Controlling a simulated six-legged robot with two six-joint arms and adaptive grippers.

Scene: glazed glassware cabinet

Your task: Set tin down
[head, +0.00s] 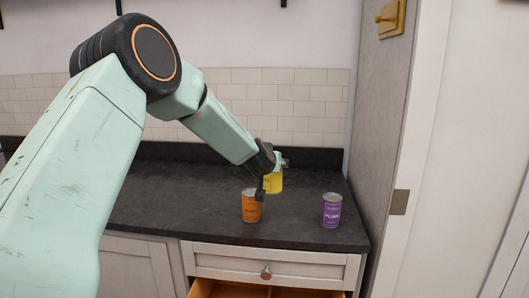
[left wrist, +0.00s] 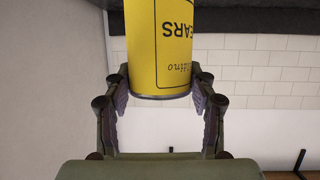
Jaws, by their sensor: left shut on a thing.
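A yellow tin (head: 273,182) with a pears label is held in my left gripper (head: 272,176) over the dark counter, behind the orange tin. In the left wrist view the yellow tin (left wrist: 160,45) sits between the two fingers of the left gripper (left wrist: 162,90), its label upside down in that picture. I cannot tell whether its base touches the counter. An orange tin (head: 251,208) stands upright on the counter, partly covered by a gripper finger. A purple plums tin (head: 331,211) stands upright to the right. My right gripper is not in view.
The dark counter (head: 180,205) has free room left of the orange tin and between the orange and purple tins. A tiled wall (head: 300,110) is behind, and a tall grey panel (head: 385,120) bounds the right.

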